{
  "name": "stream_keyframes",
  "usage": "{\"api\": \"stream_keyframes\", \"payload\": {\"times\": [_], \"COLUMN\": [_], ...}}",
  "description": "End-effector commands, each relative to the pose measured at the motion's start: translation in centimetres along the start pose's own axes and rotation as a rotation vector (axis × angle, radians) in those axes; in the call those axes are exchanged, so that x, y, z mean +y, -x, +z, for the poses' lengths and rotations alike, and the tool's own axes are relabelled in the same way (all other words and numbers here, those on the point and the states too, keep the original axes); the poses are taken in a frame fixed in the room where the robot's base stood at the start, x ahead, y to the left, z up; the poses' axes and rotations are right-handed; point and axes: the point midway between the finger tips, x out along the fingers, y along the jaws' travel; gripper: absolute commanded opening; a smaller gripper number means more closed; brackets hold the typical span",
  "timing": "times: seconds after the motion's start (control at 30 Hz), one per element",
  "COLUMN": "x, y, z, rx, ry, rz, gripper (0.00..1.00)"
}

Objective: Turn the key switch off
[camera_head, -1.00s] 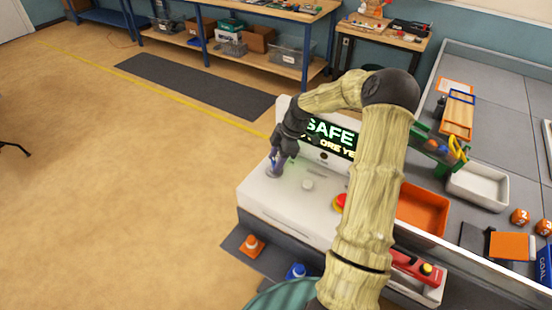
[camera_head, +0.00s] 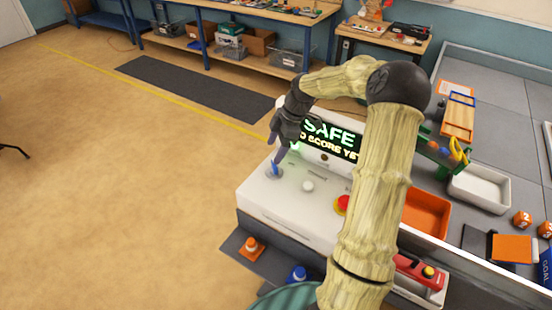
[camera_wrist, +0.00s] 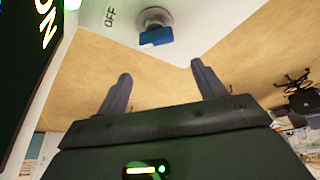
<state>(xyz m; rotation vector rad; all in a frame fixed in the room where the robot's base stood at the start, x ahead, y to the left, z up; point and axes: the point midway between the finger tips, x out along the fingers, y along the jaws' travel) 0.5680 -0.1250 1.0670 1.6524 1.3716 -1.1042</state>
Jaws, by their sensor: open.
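The key switch (camera_head: 273,171) is a grey round base with a blue key, at the left end of the white console top (camera_head: 262,190). In the wrist view the blue key (camera_wrist: 156,36) sits in its round base, beside a printed "OFF" label (camera_wrist: 110,17). My gripper (camera_wrist: 160,72) is open and empty, its two dark fingers apart, with the key beyond the gap between the tips. In the head view my gripper (camera_head: 281,150) is just above the key, and the fingers partly overlap it.
The console screen (camera_head: 330,138) shows "SAFE" and a partly hidden line below. A pale round button (camera_head: 308,186) and a red button (camera_head: 342,204) lie right of the switch. An orange tray (camera_head: 424,214) and white tray (camera_head: 480,189) stand further right.

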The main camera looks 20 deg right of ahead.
Motion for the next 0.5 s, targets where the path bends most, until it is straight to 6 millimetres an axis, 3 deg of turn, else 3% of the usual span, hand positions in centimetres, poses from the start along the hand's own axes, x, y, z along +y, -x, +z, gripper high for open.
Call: {"api": "stream_keyframes", "payload": {"times": [0.2,0.5], "x": [0.0,0.0], "y": [3.0,3.7], "z": [-1.2,-1.6], "rx": [-0.001,0.0], "ry": [0.0,0.0], "rz": [0.002,-0.001], "gripper": [0.69,0.69]}}
